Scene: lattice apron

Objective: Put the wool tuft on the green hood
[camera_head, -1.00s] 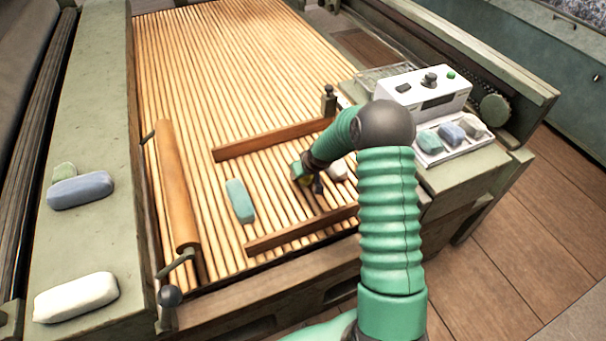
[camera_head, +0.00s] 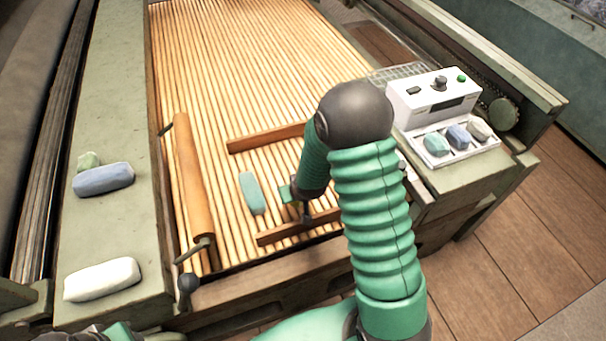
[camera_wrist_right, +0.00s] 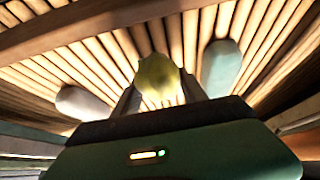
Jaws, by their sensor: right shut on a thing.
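A yellowish wool tuft (camera_wrist_right: 158,78) sits between the fingers of my right gripper (camera_wrist_right: 160,90), which is shut on it. In the head view my right gripper (camera_head: 304,212) is low over the slatted lattice (camera_head: 235,70), near the front wooden bar; my arm partly covers it and the tuft cannot be made out. A long grey-green cover (camera_head: 118,225) runs along the left side and may be the green hood; a grey-green surface also lies at right, so I cannot tell which. A dark and green part of my left arm shows at the bottom left edge; its jaws are unclear.
A teal tuft (camera_head: 251,193) lies on the lattice beside my right gripper. A wooden roller (camera_head: 194,175) edges the lattice. A control box (camera_head: 435,95) and tray (camera_head: 463,152) stand right.

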